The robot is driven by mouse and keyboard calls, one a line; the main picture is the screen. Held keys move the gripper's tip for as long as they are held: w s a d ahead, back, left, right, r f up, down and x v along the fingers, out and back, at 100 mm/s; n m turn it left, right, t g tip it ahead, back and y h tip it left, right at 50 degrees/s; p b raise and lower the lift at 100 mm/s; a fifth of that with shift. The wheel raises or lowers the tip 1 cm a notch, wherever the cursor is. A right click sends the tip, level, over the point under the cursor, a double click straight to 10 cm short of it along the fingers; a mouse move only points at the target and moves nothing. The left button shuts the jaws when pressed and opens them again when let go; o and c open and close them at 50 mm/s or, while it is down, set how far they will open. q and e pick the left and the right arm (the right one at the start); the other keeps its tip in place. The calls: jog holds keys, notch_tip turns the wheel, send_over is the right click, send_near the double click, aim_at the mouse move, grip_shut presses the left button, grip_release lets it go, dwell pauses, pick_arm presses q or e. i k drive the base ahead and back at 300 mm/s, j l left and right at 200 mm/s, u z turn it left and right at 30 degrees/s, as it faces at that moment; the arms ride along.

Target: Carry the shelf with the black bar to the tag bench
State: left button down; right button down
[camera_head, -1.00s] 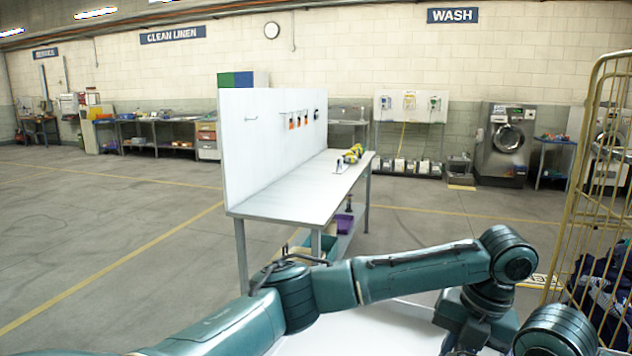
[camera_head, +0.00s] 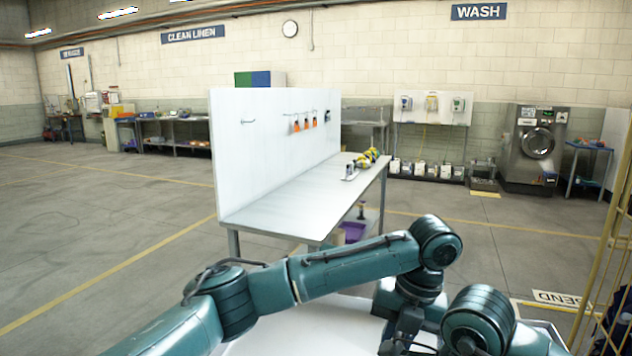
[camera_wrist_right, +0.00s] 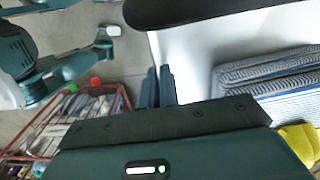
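The bench with the tall white panel (camera_head: 262,160) and pale top (camera_head: 300,205) stands ahead; orange tags (camera_head: 306,121) hang on its panel. A white flat surface (camera_head: 275,335) shows low in the head view, beneath my arms. The right wrist view shows a white surface (camera_wrist_right: 192,72) bearing folded blue-striped cloth (camera_wrist_right: 270,75). A dark rounded shape crosses the top there; I cannot tell if it is the black bar. My right gripper (camera_wrist_right: 160,86) has its two fingers close together by the white surface's edge; a grip is unclear.
A yellow-and-dark tool (camera_head: 366,159) lies on the bench top. A yellow cage frame (camera_head: 606,240) stands close on the right. The right wrist view shows a red wire basket (camera_wrist_right: 45,138) with packages. Open floor (camera_head: 100,215) lies left of the bench.

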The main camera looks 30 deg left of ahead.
aim_at(290, 228)
jog(key=i+u, duration=1.4)
jog(key=u, duration=0.15)
jog(key=i+u, duration=0.5)
jog(key=u, duration=0.15)
jog(key=i+u, duration=0.2)
jog(key=u, duration=0.15)
jog(key=i+u, duration=0.55)
jog(key=i+z, duration=0.1)
jog(key=z, duration=0.2)
jog(key=i+j+z, duration=0.1)
jog(key=z, duration=1.85)
